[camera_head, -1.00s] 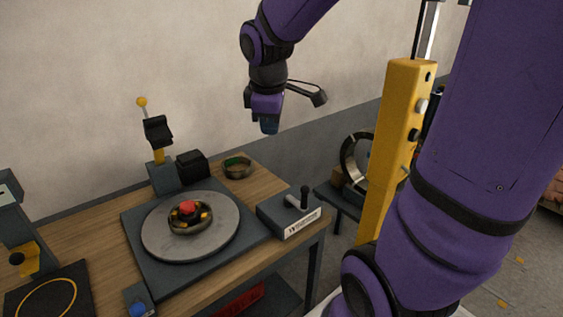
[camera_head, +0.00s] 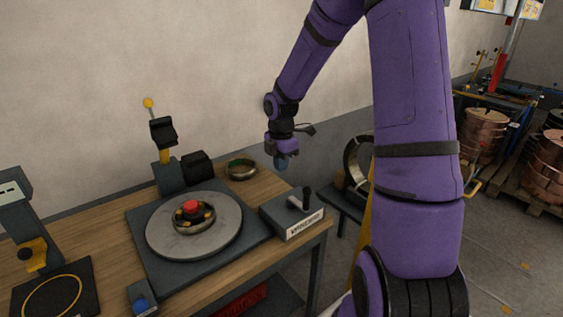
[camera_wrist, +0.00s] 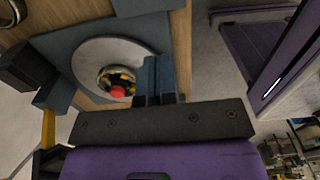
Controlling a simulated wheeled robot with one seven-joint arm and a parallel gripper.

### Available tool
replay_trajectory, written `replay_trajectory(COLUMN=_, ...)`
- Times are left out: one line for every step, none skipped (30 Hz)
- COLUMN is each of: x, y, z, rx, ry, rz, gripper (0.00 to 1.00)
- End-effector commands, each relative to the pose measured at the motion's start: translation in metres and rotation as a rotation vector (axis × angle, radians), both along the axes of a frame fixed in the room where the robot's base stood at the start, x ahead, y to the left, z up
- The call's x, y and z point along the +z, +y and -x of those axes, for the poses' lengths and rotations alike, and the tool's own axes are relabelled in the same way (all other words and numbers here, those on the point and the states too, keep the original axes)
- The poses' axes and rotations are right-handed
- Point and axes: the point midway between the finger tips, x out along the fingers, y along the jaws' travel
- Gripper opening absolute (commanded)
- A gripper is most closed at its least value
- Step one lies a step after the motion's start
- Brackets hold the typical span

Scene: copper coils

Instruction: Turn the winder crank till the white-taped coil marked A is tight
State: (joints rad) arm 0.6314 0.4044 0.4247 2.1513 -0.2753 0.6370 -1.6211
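A dark grey box (camera_head: 290,217) with a crank-like lever and black handle (camera_head: 306,196) sits at the bench's right front corner. Its white label is too small to read. A round grey turntable (camera_head: 222,243) bears a small ring-shaped part (camera_head: 194,217) with yellow pieces and a red centre. The ring also shows in the wrist view (camera_wrist: 117,79). I cannot make out white tape or a letter A on any coil. My gripper (camera_head: 281,163) hangs behind and above the lever box, apart from it. In the wrist view its blue fingertips (camera_wrist: 157,72) sit together with nothing between them.
A toggle-like clamp (camera_head: 163,135) with a yellow knob and a bowl (camera_head: 241,169) stand at the bench's back. A dark ring (camera_head: 353,160) stands upright beyond the bench. Copper coils (camera_head: 486,135) stand on pallets at the right. Bare bench (camera_head: 95,232) shows at left.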

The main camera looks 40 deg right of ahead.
Motion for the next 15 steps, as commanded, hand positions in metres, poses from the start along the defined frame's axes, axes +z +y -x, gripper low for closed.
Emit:
replay_trajectory(x=-0.005, y=0.0, z=0.0, rx=0.001, ry=0.002, rz=-0.001, gripper=0.0)
replay_trajectory(x=-0.008, y=0.0, z=0.0, rx=0.001, ry=0.002, rz=-0.001, gripper=0.0)
replay_trajectory(x=-0.013, y=0.001, z=0.001, rx=0.001, ry=0.002, rz=-0.001, gripper=0.0)
replay_trajectory(x=-0.016, y=0.001, z=0.001, rx=0.001, ry=0.003, rz=-0.001, gripper=0.0)
replay_trajectory(x=-0.02, y=0.001, z=0.001, rx=0.0, ry=0.003, rz=-0.002, gripper=0.0)
replay_trajectory(x=-0.025, y=0.001, z=0.0, rx=0.0, ry=0.002, rz=-0.002, gripper=0.0)
replay_trajectory(x=-0.029, y=0.001, z=0.0, rx=0.0, ry=0.003, rz=-0.001, gripper=0.0)
replay_trajectory(x=-0.033, y=0.001, z=0.001, rx=0.0, ry=0.003, rz=0.0, gripper=0.0)
replay_trajectory(x=-0.038, y=0.001, z=0.0, rx=0.0, ry=0.002, rz=-0.001, gripper=0.0)
replay_trajectory(x=-0.042, y=0.001, z=0.0, rx=0.0, ry=0.003, rz=-0.001, gripper=0.0)
replay_trajectory(x=-0.046, y=0.001, z=0.001, rx=0.0, ry=0.003, rz=-0.001, gripper=0.0)
replay_trajectory(x=-0.051, y=0.001, z=0.0, rx=0.0, ry=0.002, rz=-0.001, gripper=0.0)
replay_trajectory(x=-0.055, y=0.001, z=0.0, rx=-0.001, ry=0.002, rz=-0.001, gripper=0.0)
replay_trajectory(x=-0.059, y=0.001, z=0.001, rx=-0.001, ry=0.003, rz=-0.001, gripper=0.0)
replay_trajectory(x=-0.064, y=0.001, z=0.001, rx=0.0, ry=0.003, rz=-0.001, gripper=0.0)
